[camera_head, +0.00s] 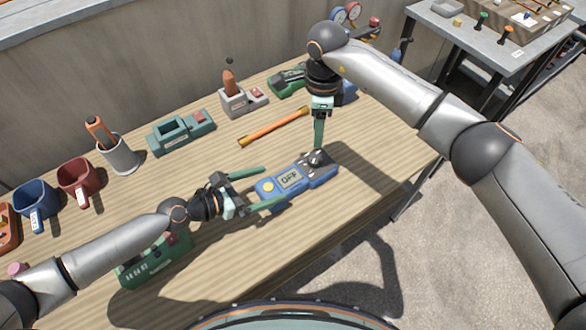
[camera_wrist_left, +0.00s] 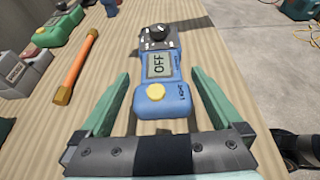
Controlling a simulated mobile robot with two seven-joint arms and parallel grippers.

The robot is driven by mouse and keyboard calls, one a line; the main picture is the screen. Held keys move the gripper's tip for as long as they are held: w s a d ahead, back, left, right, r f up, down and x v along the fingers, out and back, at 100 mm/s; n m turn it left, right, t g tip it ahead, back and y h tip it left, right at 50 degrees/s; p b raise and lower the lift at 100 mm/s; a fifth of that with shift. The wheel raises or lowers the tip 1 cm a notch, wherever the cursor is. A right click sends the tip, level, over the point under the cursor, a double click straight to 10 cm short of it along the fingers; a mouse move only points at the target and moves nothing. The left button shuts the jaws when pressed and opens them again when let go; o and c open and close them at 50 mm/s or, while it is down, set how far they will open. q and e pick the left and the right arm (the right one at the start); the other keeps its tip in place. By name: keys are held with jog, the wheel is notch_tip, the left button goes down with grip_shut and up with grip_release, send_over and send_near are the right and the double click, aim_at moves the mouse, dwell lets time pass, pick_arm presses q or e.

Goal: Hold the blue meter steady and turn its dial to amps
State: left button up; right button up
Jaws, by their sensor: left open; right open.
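The blue meter (camera_head: 297,184) lies on the wooden table; its display reads OFF. In the left wrist view the meter (camera_wrist_left: 156,98) has a yellow button near me and a dark dial (camera_wrist_left: 158,32) on a grey face at its far end. My left gripper (camera_head: 275,184) is open, its green fingers on either side of the meter's near end. In the left wrist view gaps show between the fingers (camera_wrist_left: 159,76) and the meter's sides. My right gripper (camera_head: 318,149) points down at the meter's dial end and partly hides the dial. Whether it touches the dial I cannot tell.
A green tray-like device (camera_head: 181,132), a grey cup (camera_head: 119,157), a red mug (camera_head: 80,182) and a blue mug (camera_head: 36,203) line the back. A green box (camera_head: 154,262) is under my left arm. Bare table lies in front of the meter.

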aim_at(294, 176)
pick_arm(q)
jog(key=x, duration=0.7)
jog(key=shift+w+d+f, duration=0.15)
jog(key=shift+w+d, duration=0.1)
jog(key=shift+d, duration=0.05)
grip_shut()
pick_arm(e)
jog(key=o, duration=0.3)
jog(key=shift+n, duration=0.3)
jog(key=shift+o, duration=0.3)
jog(key=shift+r+n, duration=0.15)
jog(key=shift+n, duration=0.25)
pick_arm(q)
jog(key=shift+f, duration=0.1)
pick_arm(e)
notch_tip(294, 176, down, 10)
jog(key=n, duration=1)
jog(key=shift+n, duration=0.3)
